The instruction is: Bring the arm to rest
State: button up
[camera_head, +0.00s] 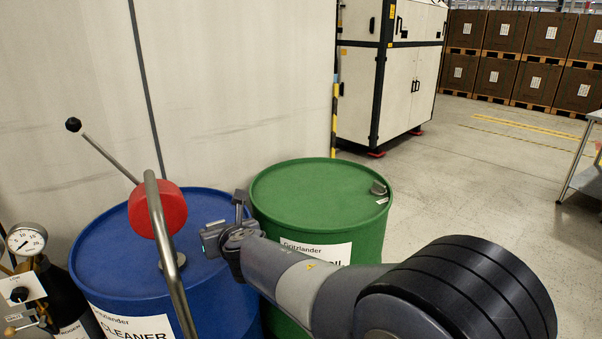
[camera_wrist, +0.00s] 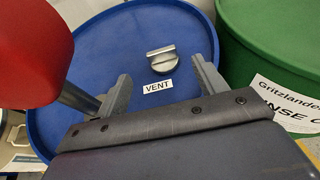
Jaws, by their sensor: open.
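My gripper (camera_head: 222,218) is over the right part of the blue drum's lid in the head view, beside the green drum. In the wrist view its two fingers (camera_wrist: 162,82) are spread and empty, with the lid below them. A grey vent cap (camera_wrist: 163,60) shows on the lid beyond and between the fingers, above a VENT label (camera_wrist: 158,86). I cannot tell the gap between fingers and cap. My arm (camera_head: 300,285) reaches in from the lower right, passing in front of the green drum.
The blue drum (camera_head: 90,255) carries a red pump (camera_head: 158,210) with a black-knobbed lever (camera_head: 105,158) and a curved metal spout (camera_head: 165,250), left of my gripper. The green drum (camera_head: 315,190) stands close on the right. A gauge (camera_head: 26,239) is at far left. Floor (camera_head: 470,170) is clear behind.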

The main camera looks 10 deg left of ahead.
aim_at(215, 223)
jog(key=p+x, duration=0.1)
jog(key=x, duration=0.8)
jog(key=shift+w+a+f, duration=0.15)
jog(key=shift+w+f, duration=0.1)
